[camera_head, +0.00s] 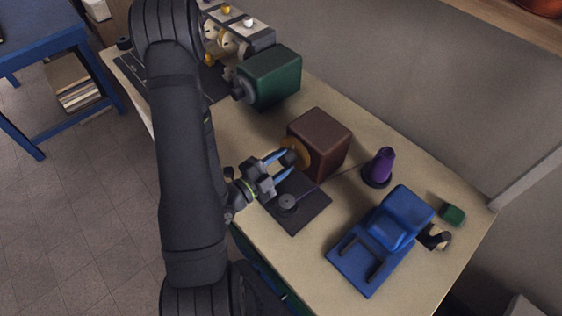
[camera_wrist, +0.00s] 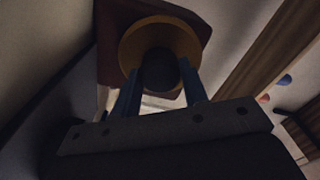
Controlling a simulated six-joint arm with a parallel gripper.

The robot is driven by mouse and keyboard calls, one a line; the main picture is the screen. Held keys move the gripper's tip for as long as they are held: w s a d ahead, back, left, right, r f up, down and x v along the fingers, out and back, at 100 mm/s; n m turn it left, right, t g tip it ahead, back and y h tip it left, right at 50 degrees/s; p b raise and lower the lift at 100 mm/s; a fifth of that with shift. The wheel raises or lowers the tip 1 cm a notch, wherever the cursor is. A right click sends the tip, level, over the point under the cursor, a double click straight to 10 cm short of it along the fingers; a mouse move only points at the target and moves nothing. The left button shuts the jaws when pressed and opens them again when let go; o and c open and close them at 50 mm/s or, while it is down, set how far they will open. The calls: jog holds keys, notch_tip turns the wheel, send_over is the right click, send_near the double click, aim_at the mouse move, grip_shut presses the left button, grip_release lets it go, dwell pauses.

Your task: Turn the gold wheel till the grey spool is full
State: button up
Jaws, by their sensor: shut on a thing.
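The gold wheel (camera_head: 293,147) is on the side of a brown box (camera_head: 321,143); in the wrist view it is a gold disc (camera_wrist: 137,45) with a dark round knob (camera_wrist: 160,70) in front. My gripper (camera_head: 284,164) has blue fingers and is shut on this knob, one finger on each side. Part of the wheel is hidden behind the knob and fingers. A purple cone (camera_head: 381,166) stands right of the box.
A blue machine-like block (camera_head: 385,236) stands at the front right, with a small green block (camera_head: 453,215) beside it. A green box (camera_head: 270,77) with a grey round part stands behind the brown box. The wall runs along the table's far side.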

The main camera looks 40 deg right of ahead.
jog(key=m, duration=0.7)
jog(key=shift+m, duration=0.4)
jog(key=m, duration=1.4)
jog(key=shift+m, duration=0.3)
jog(key=m, duration=0.3)
jog(key=shift+m, duration=2.1)
